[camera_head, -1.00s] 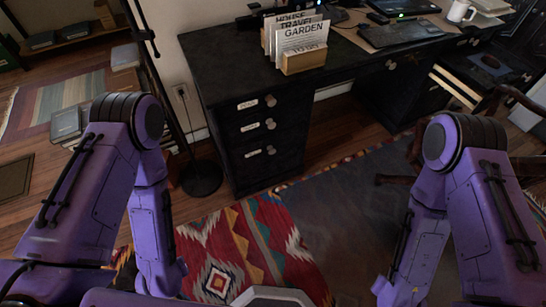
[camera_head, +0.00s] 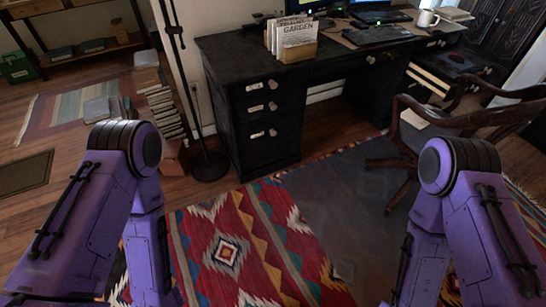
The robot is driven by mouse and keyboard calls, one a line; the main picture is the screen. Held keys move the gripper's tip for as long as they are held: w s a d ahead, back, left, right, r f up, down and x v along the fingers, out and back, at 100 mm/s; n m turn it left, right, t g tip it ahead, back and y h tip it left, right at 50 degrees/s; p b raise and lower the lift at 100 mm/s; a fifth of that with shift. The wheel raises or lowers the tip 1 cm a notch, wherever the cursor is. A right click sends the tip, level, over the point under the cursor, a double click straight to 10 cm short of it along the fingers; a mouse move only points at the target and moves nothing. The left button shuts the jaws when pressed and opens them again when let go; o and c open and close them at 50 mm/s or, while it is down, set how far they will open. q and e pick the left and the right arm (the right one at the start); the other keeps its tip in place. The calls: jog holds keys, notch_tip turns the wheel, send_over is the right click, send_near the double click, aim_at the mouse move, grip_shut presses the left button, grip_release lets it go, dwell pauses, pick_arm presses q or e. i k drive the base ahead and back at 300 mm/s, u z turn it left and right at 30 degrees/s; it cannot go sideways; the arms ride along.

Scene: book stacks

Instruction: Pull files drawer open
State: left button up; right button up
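A black desk (camera_head: 222,58) stands ahead. Its left pedestal has a stack of drawers with small light labels and round metal knobs. The top drawer (camera_head: 263,87), middle drawer (camera_head: 263,109) and bottom drawer (camera_head: 265,136) all look shut. The label text is too small to read, so I cannot tell which is the files drawer. My two purple arms come in from the left and right lower edges, well short of the desk. Both hang downward, and neither gripper is in the picture.
A wooden chair (camera_head: 470,120) stands right of the desk's knee space. A floor lamp base (camera_head: 209,166) is beside the drawer pedestal, with stacked books (camera_head: 164,112) further left. A patterned rug (camera_head: 235,250) covers clear floor before the drawers.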

aim_at(261, 142)
jog(key=z, duration=1.3)
jog(key=i, duration=0.85)
jog(key=u, duration=0.45)
jog(key=i, duration=1)
jog(key=u, duration=0.8)
